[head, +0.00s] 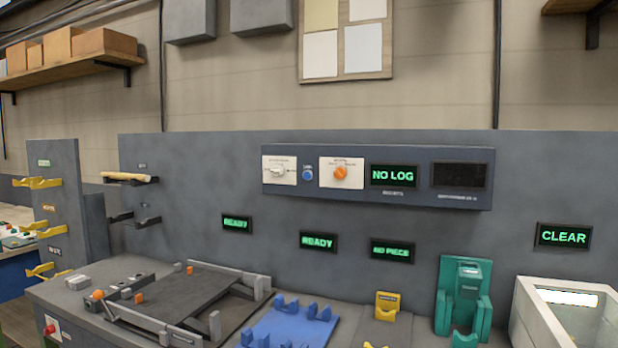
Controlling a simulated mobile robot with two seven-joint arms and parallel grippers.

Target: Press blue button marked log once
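A small blue button (307,174) sits on the dark blue control panel (400,200) on the grey back wall. A tiny label just above the button is too small to read for certain. The button lies between a white plate with a pale lever switch (278,171) on its left and a white plate with an orange knob (341,172) on its right. A display (393,175) further right on the panel reads "NO LOG" in green. Neither of my grippers is in view, and nothing covers the button.
A dark blank screen (459,175) is at the panel's right. Below are two "READY" displays, a "NO PIECE" display (392,250) and a "CLEAR" display (563,236). The bench holds a dark fixture (190,292), blue cradle (290,330), green holder (463,295) and white bin (540,320).

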